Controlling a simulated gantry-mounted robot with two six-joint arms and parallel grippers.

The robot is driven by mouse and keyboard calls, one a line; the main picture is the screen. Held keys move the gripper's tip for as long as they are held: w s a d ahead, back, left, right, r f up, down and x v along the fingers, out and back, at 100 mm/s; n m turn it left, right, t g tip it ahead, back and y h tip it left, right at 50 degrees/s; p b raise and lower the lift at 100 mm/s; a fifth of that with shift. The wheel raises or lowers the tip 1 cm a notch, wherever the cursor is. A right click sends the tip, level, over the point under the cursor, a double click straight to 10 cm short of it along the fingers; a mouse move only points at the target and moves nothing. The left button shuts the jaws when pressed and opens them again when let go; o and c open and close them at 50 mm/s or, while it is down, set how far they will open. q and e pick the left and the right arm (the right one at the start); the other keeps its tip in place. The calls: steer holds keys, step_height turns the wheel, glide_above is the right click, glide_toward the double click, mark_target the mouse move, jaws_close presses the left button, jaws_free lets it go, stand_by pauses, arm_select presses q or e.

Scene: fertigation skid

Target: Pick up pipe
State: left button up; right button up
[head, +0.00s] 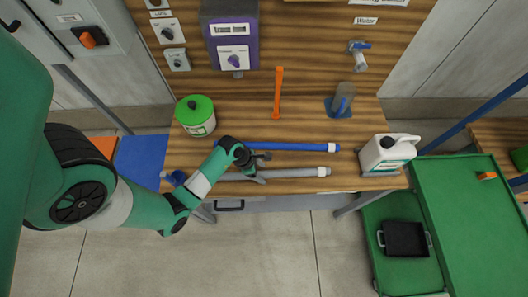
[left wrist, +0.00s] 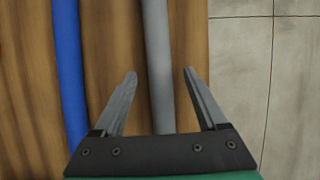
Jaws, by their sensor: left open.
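Two pipes lie side by side on the wooden bench, a blue pipe (head: 295,146) at the back and a grey pipe (head: 295,173) nearer the front edge, each with a white band near its right end. My left gripper (head: 262,167) is over the left part of the pipes. In the left wrist view the left gripper (left wrist: 158,85) is open and empty, with the grey pipe (left wrist: 156,45) running between its fingers and the blue pipe (left wrist: 68,70) outside them to the left. I cannot tell how far above the grey pipe the fingertips are. My right gripper is not in view.
On the bench stand a green-lidded tub (head: 196,116), an orange upright tool (head: 278,95), a blue-based cylinder (head: 342,100) and a white jug (head: 389,153). A green cart (head: 470,220) with a black tray (head: 405,239) is at the right. The bench front is open floor.

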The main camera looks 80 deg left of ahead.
arm_select(q)
steer(key=shift+w+f, duration=0.25)
steer(key=shift+f, duration=0.4)
steer(key=shift+c, duration=0.3)
steer(key=shift+r, duration=0.1)
jaws_close()
stand_by(0.5)
